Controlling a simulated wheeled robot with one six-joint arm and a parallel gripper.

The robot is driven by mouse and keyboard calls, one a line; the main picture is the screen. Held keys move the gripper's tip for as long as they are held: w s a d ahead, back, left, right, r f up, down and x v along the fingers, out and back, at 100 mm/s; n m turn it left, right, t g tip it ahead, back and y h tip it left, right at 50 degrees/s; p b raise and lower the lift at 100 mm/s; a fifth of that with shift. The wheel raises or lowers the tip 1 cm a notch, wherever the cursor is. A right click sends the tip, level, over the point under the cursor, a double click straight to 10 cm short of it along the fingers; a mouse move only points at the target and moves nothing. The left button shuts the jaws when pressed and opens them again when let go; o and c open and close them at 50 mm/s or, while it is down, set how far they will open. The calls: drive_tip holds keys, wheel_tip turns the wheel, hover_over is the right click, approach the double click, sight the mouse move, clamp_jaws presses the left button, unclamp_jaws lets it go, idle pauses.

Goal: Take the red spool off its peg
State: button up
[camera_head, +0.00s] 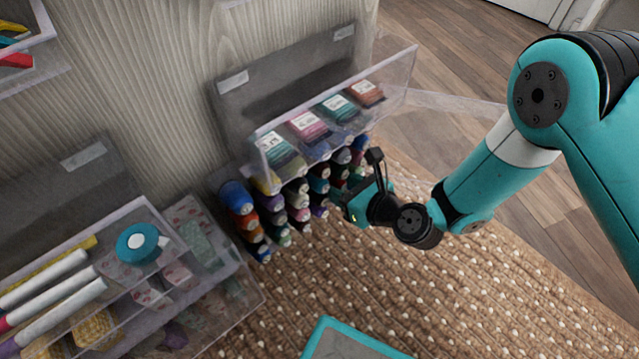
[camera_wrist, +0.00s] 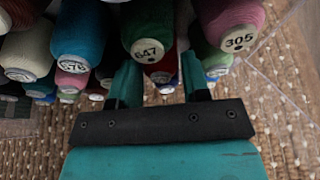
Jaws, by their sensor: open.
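The red spool (camera_wrist: 160,70) shows in the wrist view between my gripper's two fingers, just below a green spool marked 647 (camera_wrist: 147,30). Most of it is hidden behind that green spool, and its peg is not visible. My gripper (camera_wrist: 160,63) is open, with one finger on each side of the red spool; I cannot tell whether they touch it. In the head view my gripper (camera_head: 358,186) is at the right end of the spool rows, under the clear bin. I cannot make out the red spool there.
Blue (camera_wrist: 80,32), cream (camera_wrist: 28,50) and pink (camera_wrist: 228,25) spools crowd around the fingers. A clear bin of labelled packets (camera_head: 411,70) overhangs the spools. Another clear bin (camera_head: 250,292) with pens and a teal tape roll (camera_head: 138,243) stands left. The woven rug (camera_head: 420,290) is open in front.

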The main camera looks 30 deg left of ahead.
drive_tip(key=shift+w+a+f, duration=0.15)
drive_tip(key=shift+w+a, duration=0.1)
drive_tip(key=shift+a, duration=0.15)
drive_tip(key=shift+c, duration=0.2)
drive_tip(key=c, duration=0.5)
